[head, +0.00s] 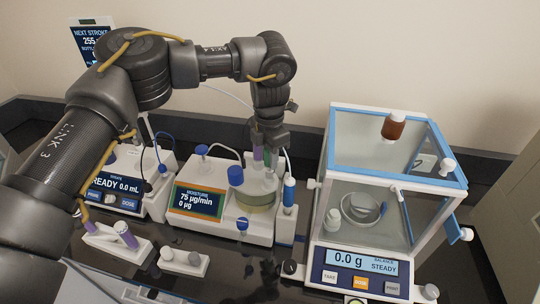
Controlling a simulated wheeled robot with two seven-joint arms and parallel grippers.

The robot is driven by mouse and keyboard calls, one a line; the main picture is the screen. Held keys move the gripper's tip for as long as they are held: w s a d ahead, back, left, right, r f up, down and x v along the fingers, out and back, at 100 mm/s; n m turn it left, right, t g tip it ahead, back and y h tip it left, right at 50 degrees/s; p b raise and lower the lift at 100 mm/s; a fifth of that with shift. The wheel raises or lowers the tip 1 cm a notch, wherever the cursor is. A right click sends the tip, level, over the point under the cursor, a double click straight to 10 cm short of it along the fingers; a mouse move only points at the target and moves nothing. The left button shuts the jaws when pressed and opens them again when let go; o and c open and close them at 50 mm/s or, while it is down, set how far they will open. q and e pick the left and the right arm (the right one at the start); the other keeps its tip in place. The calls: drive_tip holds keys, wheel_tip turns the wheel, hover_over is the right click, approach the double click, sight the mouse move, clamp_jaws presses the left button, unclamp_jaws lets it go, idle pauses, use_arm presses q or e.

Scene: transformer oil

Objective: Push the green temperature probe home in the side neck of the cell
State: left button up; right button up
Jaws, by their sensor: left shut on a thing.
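The cell (257,197) is a glass vessel with yellowish liquid, set in the titrator with the orange-framed screen. A blue cap, a purple-topped piece (258,153) and pale fittings stand on its top. My left gripper (268,145) points down over the cell's top, shut on a narrow piece that appears to be the green temperature probe (267,158). The fingers hide most of it. The side neck is too small and covered to make out, so I cannot tell how deep the probe sits. My right gripper is not in view.
A balance with a glass case (370,195) stands close on the right, with a brown bottle (394,125) on top. A dosing unit (128,187) stands left. A white holder (117,242) with a purple-topped piece and a small white block (184,261) lie in front.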

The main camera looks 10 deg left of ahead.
use_arm(q)
drive_tip(key=shift+p, duration=0.35)
idle(0.6)
drive_tip(key=shift+f+b, duration=0.8)
drive_tip(key=shift+f, duration=0.9)
drive_tip(key=o, duration=1)
drive_tip(key=shift+o, duration=0.2)
drive_tip(key=shift+r, duration=0.1)
drive_tip(key=shift+r+b, duration=0.3)
drive_tip(key=shift+b, duration=0.05)
wheel_tip(320, 180, up, 10)
drive_tip(key=shift+b, duration=1.05)
drive_tip(key=shift+d+f, duration=0.1)
drive_tip(key=shift+d, duration=0.05)
